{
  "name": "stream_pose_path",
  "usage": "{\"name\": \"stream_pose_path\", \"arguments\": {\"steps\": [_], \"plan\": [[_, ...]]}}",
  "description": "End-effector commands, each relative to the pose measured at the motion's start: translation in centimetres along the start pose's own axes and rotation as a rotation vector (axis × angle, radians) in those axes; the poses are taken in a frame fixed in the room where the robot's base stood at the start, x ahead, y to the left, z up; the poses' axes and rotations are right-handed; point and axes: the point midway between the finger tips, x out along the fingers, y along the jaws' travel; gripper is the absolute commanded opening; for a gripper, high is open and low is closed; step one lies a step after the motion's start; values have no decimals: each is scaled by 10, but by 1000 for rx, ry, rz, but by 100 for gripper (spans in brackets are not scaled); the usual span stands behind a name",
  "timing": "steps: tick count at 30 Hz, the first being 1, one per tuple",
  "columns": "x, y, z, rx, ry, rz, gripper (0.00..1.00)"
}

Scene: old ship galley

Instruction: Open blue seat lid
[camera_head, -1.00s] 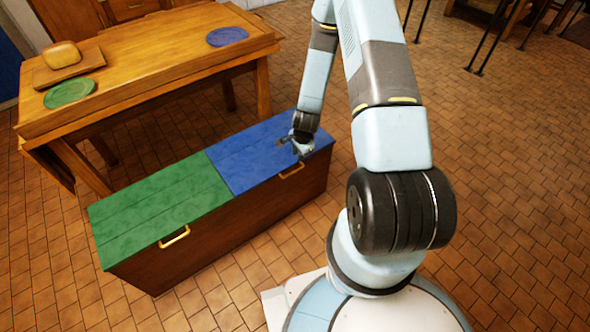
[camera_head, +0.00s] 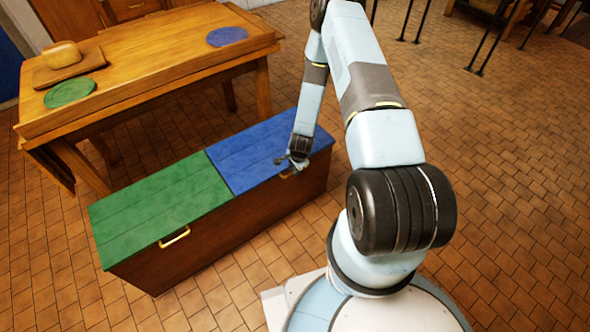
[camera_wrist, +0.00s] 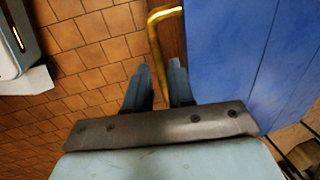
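The blue seat lid (camera_head: 245,155) lies flat and closed on the right half of the wooden bench; it also fills the right of the wrist view (camera_wrist: 235,60). Its brass handle (camera_wrist: 154,38) is on the bench's front side, partly hidden by my gripper in the head view. My gripper (camera_head: 288,163) is at the lid's front edge by this handle. In the wrist view my gripper (camera_wrist: 160,78) is open, its two fingers apart, with the handle's bar running down toward the gap between them. I cannot tell whether they touch it.
The green lid (camera_head: 160,210) with its own brass handle (camera_head: 174,237) covers the bench's left half. A wooden table (camera_head: 150,75) stands behind, with a blue plate (camera_head: 227,37), a green plate (camera_head: 70,93) and bread (camera_head: 62,55) on a board.

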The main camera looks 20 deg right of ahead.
Motion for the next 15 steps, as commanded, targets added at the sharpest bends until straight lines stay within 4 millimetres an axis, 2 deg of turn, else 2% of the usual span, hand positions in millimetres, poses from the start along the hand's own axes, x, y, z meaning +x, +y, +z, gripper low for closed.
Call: {"name": "stream_pose_path", "arguments": {"steps": [10, 15], "plan": [[3, 0, 0, 0, 0, 0, 23], [2, 0, 0, 0, 0, 0, 7]]}}
